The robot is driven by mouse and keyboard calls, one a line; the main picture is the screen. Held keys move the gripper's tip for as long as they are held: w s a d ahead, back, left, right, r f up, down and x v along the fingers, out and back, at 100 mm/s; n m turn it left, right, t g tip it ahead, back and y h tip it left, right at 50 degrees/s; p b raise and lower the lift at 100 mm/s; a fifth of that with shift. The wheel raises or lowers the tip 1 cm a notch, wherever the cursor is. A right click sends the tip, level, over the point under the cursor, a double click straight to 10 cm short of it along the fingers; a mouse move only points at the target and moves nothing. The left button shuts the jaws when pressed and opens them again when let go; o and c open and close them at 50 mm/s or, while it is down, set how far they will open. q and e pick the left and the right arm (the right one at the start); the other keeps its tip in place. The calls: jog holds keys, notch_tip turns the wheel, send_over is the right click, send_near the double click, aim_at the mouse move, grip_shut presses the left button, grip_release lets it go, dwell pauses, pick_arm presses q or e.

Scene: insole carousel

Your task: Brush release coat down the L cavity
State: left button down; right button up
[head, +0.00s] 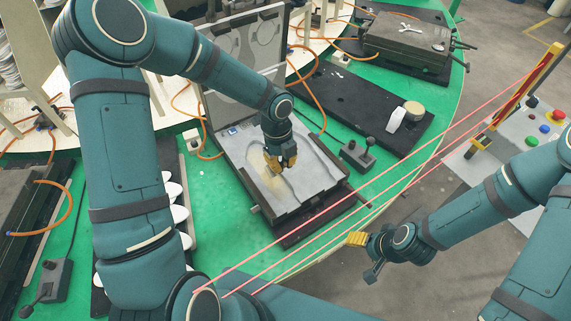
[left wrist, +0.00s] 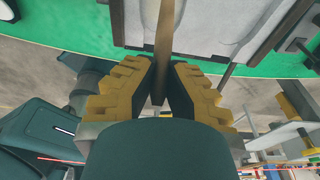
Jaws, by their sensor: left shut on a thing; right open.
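The open mould (head: 318,170) lies on the green carousel table, its lid raised behind it. Its grey lower face has two insole-shaped cavities; the left one (head: 262,186) has a yellowish wet-looking patch. My left gripper (head: 282,163) is over this left cavity, shut on a thin brush. The brush's tan handle (left wrist: 164,40) runs between the yellow fingers in the left wrist view (left wrist: 160,75). The bristles are hidden, so I cannot tell whether they touch the cavity. My right gripper (head: 363,257) is open and empty, off the table's front edge.
A black plate (head: 350,95) behind the mould carries a white bottle (head: 396,119) and a round tan tin (head: 414,111). A small joystick box (head: 358,154) stands right of the mould. Red beams cross in front. A button panel (head: 520,135) is at right.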

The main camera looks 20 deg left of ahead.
pick_arm(q)
jog(key=shift+w+a+p, duration=0.5)
jog(key=shift+w+a, duration=0.1)
jog(key=shift+a, duration=0.25)
jog(key=shift+w+a+p, duration=0.5)
jog(key=shift+w+a, duration=0.3)
jog(key=shift+a, duration=0.15)
jog(key=shift+w+a+f+p, duration=0.1)
jog(key=shift+w+a+p, duration=0.2)
jog(key=shift+w+a, duration=0.45)
jog(key=shift+w+a+p, duration=0.25)
jog(key=shift+w+a, duration=0.25)
jog(key=shift+a, duration=0.45)
jog(key=shift+w+a+p, duration=0.3)
jog(key=shift+w+a, duration=0.55)
jog(key=shift+a, duration=0.2)
jog(key=shift+r, duration=0.2)
notch_tip(320, 180, up, 8)
jog(key=shift+p, duration=0.4)
